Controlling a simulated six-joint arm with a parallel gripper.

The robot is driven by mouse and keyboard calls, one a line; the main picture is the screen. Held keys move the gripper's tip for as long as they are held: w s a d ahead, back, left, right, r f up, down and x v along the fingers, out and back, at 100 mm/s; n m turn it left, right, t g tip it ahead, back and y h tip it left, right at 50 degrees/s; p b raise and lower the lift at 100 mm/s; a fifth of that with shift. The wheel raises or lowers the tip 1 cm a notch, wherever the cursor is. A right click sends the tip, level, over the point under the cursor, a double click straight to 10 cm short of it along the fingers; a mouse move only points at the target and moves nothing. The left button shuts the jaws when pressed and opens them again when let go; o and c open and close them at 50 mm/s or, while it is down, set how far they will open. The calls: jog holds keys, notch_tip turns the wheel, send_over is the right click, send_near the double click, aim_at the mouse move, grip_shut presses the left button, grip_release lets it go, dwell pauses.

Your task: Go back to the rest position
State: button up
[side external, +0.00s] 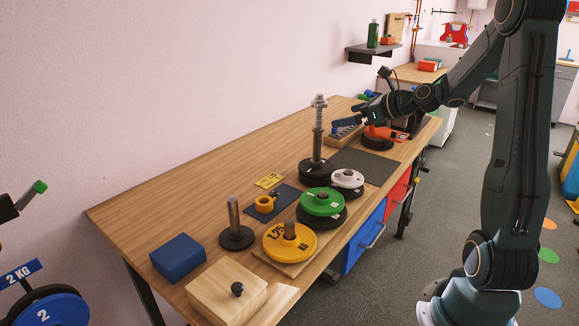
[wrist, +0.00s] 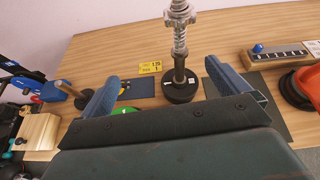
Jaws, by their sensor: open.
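My gripper (side external: 355,115) is open and empty, raised above the far end of the wooden workbench (side external: 160,220). In the wrist view its two blue fingers (wrist: 162,85) stand wide apart with nothing between them but the view of the bench beyond. A spindle post with a spring-like threaded top (side external: 318,135) stands upright on a dark round base, left of my gripper. In the wrist view this post (wrist: 180,50) appears beyond the fingers. A yellow 1.25 kg plate (side external: 275,245), a green plate (side external: 322,208) and a white plate (side external: 347,178) lie along the bench's front side.
A short post (side external: 235,235), a blue block (side external: 178,257) and a wooden box with a dark knob (side external: 225,295) stand at the near end. A red-orange plate (side external: 377,132) lies beneath my arm. A wall shelf (side external: 373,52) hangs behind. The bench's back left is clear.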

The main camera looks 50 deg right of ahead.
jog(key=s+a+r+n+g+y, duration=0.1)
jog(key=s+a+n+g, duration=0.15)
jog(key=a+n, duration=0.7)
jog(key=s+a+r+n+g, duration=0.2)
jog(key=s+a+n, duration=0.1)
jog(key=a+n, duration=0.65)
jog(key=s+a+n+g, duration=0.1)
jog(key=s+a+n, duration=0.3)
jog(key=s+n, duration=0.4)
jog(key=s+a+n+g+h, duration=0.1)
jog(key=s+a+n, duration=0.3)
jog(key=s+n, duration=0.4)
jog(key=shift+s+a+f+g, duration=0.15)
jog(key=shift+s+f+g, duration=0.2)
jog(key=shift+s+g, duration=0.15)
